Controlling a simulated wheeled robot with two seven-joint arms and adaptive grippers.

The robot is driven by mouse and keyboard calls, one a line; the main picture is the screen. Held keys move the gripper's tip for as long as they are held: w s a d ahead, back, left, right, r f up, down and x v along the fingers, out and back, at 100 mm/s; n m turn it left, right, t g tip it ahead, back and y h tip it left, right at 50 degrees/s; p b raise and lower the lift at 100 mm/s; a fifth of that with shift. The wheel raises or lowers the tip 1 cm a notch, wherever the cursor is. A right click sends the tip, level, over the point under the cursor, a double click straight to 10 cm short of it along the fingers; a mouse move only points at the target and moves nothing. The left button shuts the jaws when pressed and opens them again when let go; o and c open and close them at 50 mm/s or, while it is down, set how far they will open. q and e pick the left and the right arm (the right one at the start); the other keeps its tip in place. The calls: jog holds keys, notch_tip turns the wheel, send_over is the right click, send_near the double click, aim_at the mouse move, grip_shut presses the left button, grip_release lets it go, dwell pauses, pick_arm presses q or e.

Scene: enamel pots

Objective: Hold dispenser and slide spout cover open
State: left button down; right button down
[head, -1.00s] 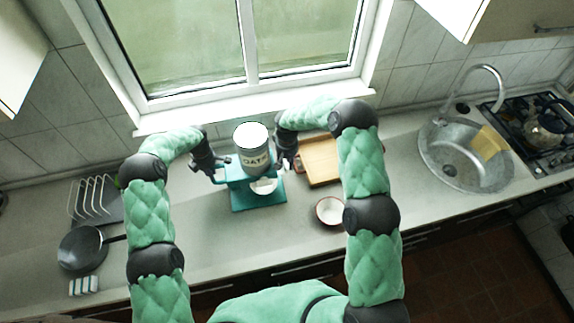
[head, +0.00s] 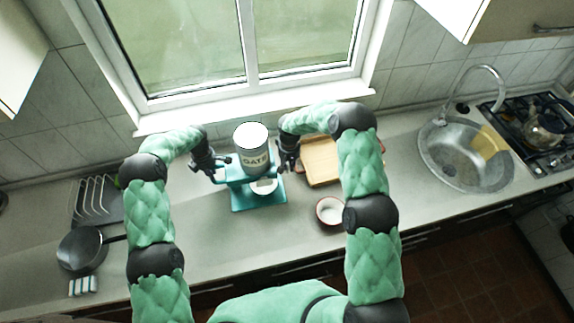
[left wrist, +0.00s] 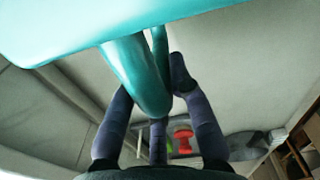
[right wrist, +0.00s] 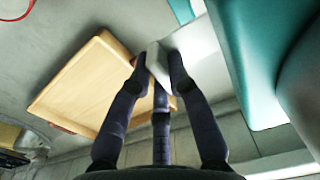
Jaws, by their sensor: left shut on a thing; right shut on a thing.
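The dispenser has a white and grey canister marked OATS (head: 251,142) on a teal stand (head: 258,200), upright on the counter. My left gripper (head: 222,168) is at its left side, shut on a teal loop handle (left wrist: 138,72), which shows between the fingers in the left wrist view. My right gripper (head: 288,166) is at its right side, shut on a white tab (right wrist: 158,64), apparently the spout cover's end, beside the teal body (right wrist: 245,55). The spout opening is hidden, so I cannot tell how far the cover is open.
A white dish (head: 265,187) sits low in the stand. A red-rimmed bowl (head: 330,211) stands to the right, below a wooden board (head: 322,163). A pan (head: 82,250), rack (head: 95,200) and sponge (head: 83,286) are at left; the sink (head: 465,160) is at right.

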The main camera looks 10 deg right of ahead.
jog(key=d, duration=0.3)
jog(key=shift+d, duration=0.15)
jog(key=c, duration=1.4)
grip_release()
jog(key=shift+r, duration=0.1)
notch_tip(320, 180, up, 12)
jog(key=shift+f, duration=0.1)
pick_arm(q)
jog(key=c, duration=1.2)
grip_release()
